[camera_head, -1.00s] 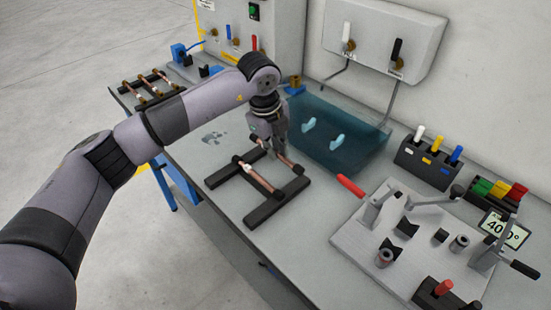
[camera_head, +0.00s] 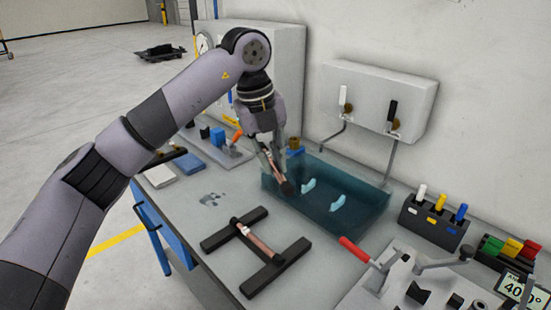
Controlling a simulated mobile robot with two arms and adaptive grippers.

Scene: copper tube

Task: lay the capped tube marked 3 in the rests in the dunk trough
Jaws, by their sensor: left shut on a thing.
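My left gripper (camera_head: 268,150) is shut on a copper tube (camera_head: 274,167), which slants down to the right. Its lower end carries a dark cap (camera_head: 287,187), over the left part of the dunk trough. The upper end is hidden by the fingers, and no number is legible. The dunk trough (camera_head: 352,228) is a translucent teal tank with two pale blue rests (camera_head: 309,185) inside, and the rests are empty. I cannot tell how far the cap is above the liquid. My right gripper is not in view.
A second copper tube (camera_head: 262,243) lies on the black rack (camera_head: 220,240) in front of the trough. Two taps on a grey wall box (camera_head: 375,100) hang behind the trough. A red-handled fixture (camera_head: 356,252) stands at the right. Bare bench lies left of the rack.

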